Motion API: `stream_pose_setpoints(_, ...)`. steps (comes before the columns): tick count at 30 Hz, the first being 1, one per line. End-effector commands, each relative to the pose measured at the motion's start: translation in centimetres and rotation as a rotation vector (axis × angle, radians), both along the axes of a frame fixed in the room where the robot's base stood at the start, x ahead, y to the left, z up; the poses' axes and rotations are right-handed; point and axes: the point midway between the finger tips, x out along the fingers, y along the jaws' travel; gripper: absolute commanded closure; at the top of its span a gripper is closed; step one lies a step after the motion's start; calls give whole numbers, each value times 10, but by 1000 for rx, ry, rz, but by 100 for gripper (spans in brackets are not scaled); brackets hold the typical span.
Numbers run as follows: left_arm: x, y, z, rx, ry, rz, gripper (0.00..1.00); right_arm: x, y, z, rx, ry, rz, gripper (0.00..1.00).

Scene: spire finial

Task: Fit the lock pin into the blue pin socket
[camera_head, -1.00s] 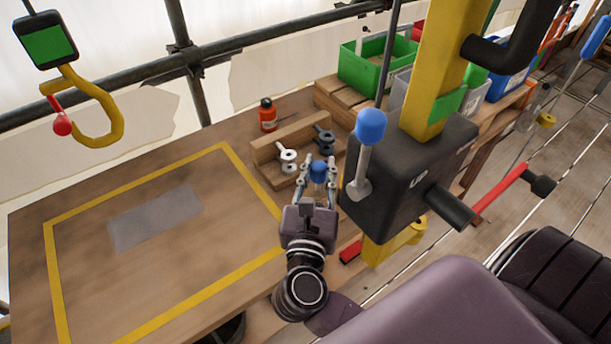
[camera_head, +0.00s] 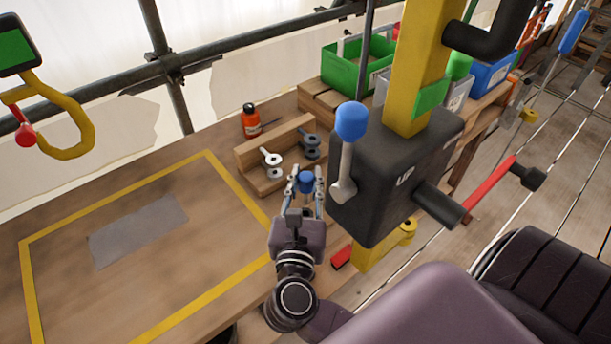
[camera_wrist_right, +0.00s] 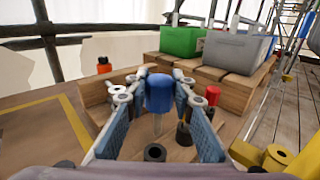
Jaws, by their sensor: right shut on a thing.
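The lock pin, a blue-headed piece with a thin grey shaft, shows in the right wrist view (camera_wrist_right: 159,93) and in the head view (camera_head: 306,181). My right gripper (camera_head: 305,186) is shut on its blue head, and the shaft hangs down between the fingers. The gripper is just in front of a small wooden rack on the bench. The pin's lower tip is hard to make out. I cannot pick out a blue pin socket in these views. My left gripper is not in view.
The wooden rack (camera_head: 249,163) holds white and dark ring-topped pieces. An orange bottle (camera_head: 250,122) stands behind it. A black block with a blue-knobbed lever (camera_head: 350,122) on a yellow post stands close right of the gripper. The yellow-taped bench area at left is mostly clear.

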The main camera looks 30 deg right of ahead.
Motion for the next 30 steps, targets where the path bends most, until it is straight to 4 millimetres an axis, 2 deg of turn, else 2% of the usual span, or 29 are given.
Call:
stream_pose_setpoints(3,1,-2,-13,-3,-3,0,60,0,0,-15,-1,-1,2,100)
stream_pose_setpoints(9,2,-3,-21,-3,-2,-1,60,0,1,-27,-1,-1,2,100)
stream_pose_setpoints(30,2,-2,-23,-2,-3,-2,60,0,1,-28,2,-1,2,100)
